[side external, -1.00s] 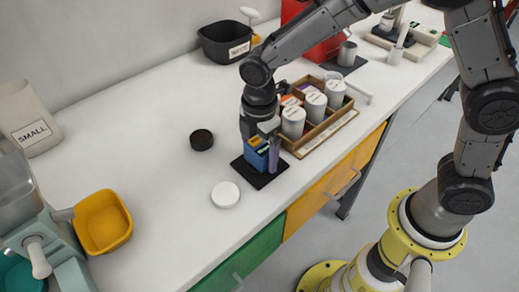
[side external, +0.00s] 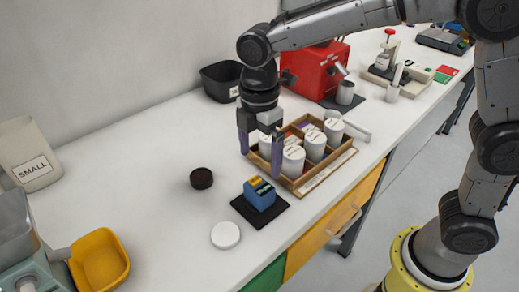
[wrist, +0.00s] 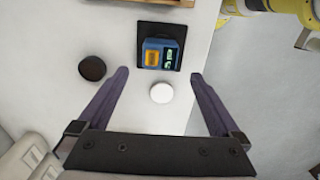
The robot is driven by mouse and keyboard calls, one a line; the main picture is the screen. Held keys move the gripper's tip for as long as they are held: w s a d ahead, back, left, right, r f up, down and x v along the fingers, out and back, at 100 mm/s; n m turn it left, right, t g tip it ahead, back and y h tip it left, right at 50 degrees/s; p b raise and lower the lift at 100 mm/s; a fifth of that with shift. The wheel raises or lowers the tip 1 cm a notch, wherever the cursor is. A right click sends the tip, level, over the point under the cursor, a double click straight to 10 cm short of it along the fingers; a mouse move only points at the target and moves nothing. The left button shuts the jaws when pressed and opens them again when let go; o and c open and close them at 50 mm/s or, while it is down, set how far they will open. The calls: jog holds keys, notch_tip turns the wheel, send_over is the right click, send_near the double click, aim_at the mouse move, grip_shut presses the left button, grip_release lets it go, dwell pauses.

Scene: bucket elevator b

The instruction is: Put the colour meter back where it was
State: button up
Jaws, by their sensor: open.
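The blue colour meter (side external: 259,194), with an orange patch and a lit green display, stands on a square black mat (side external: 241,208) near the table's front edge. It also shows in the wrist view (wrist: 152,53) on the same mat, beyond my fingertips. My gripper (side external: 261,162) is open and empty, raised above the table. In the side view it appears behind the meter, in front of the wooden tray. Nothing touches the meter except the mat.
A wooden tray (side external: 325,173) with several white lidded jars is right of the mat. A dark round lid (side external: 202,178) and a white round lid (side external: 225,235) lie left of it. A yellow bin (side external: 99,262) stands further left.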

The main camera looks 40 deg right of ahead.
jog(key=s+d+r+m+t, duration=0.3)
jog(key=s+d+r+m, duration=0.4)
jog(key=s+d+m, duration=0.3)
jog(key=s+d+f+m+t, duration=0.2)
jog(key=s+d+m, duration=0.5)
jog(key=s+m, duration=0.1)
jog(key=shift+s+f+t, duration=0.15)
jog(key=shift+s+t, duration=0.15)
jog(key=shift+s, duration=0.55)
